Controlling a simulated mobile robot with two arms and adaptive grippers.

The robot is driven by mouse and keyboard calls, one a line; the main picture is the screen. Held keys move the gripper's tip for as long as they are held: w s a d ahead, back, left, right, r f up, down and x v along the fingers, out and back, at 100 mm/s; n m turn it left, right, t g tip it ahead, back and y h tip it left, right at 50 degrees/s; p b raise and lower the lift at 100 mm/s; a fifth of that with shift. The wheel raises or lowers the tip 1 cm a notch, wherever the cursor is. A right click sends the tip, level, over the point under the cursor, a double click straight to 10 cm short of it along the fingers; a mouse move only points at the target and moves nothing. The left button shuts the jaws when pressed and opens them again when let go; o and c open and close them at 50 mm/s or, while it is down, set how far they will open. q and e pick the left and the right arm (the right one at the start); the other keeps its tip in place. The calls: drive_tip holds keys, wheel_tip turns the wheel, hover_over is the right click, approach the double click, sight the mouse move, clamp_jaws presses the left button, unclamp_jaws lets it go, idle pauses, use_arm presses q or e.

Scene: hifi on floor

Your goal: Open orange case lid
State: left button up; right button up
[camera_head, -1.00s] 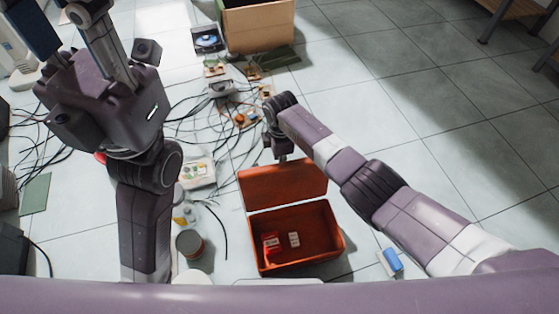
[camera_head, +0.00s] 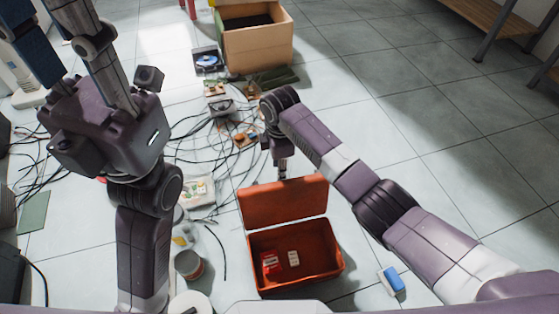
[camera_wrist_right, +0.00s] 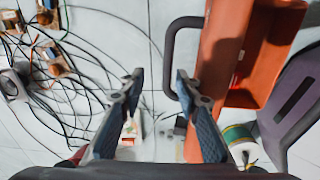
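The orange case (camera_head: 330,235) lies open on the floor in the head view. Its orange lid (camera_head: 285,203) stands raised at the far edge. Inside lie a red-and-white packet (camera_head: 271,264) and a small white item (camera_head: 293,257). My right gripper (camera_head: 282,168) is just behind the lid's top edge, partly hidden. In the right wrist view my right gripper (camera_wrist_right: 160,82) has its fingers apart with nothing between them; the orange lid (camera_wrist_right: 222,60) and its dark handle (camera_wrist_right: 171,60) are beside the right finger. My left gripper (camera_head: 60,30) is raised at upper left, fingers apart and empty.
Loose black cables (camera_head: 200,135) and circuit boards lie behind the case. A cardboard box (camera_head: 258,45) stands farther back. A can (camera_head: 189,265) is left of the case and a blue-and-white object (camera_head: 393,281) right of it. The tiled floor at right is mostly clear.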

drive_tip(key=shift+s+r, duration=0.2)
drive_tip(key=shift+r, duration=1.8)
